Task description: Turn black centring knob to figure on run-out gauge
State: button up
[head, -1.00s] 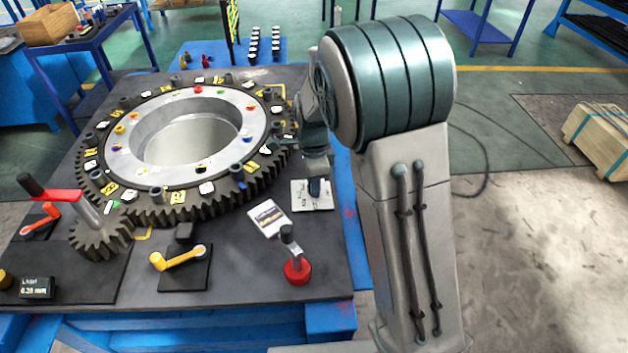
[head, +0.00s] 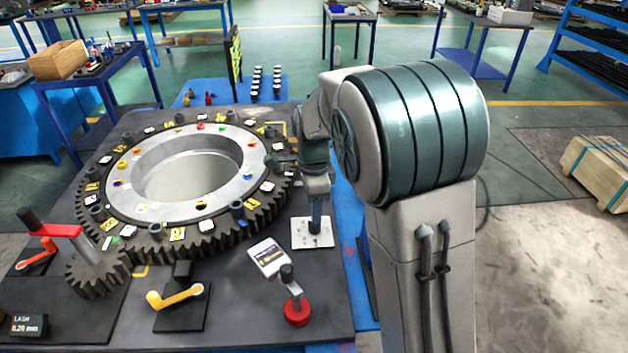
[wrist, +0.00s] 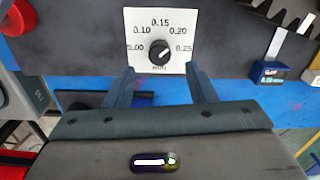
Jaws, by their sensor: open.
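The black centring knob (wrist: 160,51) sits on a white plate (wrist: 143,18) marked with figures from 0.10 to 0.25; the leftmost figure is hard to read. Its white pointer aims up and right, between 0.20 and 0.25. My gripper (wrist: 160,72) is open, with one finger low on either side of the plate and the knob ahead between them, not gripped. In the head view the plate (head: 300,240) lies right of the big gear ring, under my arm. A small black display (head: 29,325) reads LASH and about 0.20 mm; I cannot identify a run-out gauge for certain.
A crank on a red base (head: 297,312) and a white-edged card (head: 268,257) are near the plate. The toothed gear ring (head: 180,232) fills the table's left. A yellow crank (head: 175,296) stands in front. A blue box (wrist: 269,73) is right in the wrist view.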

notch_tip(320, 180, up, 8)
jog(key=shift+r, duration=0.2)
jog(key=shift+d, duration=0.1)
dwell(0.4)
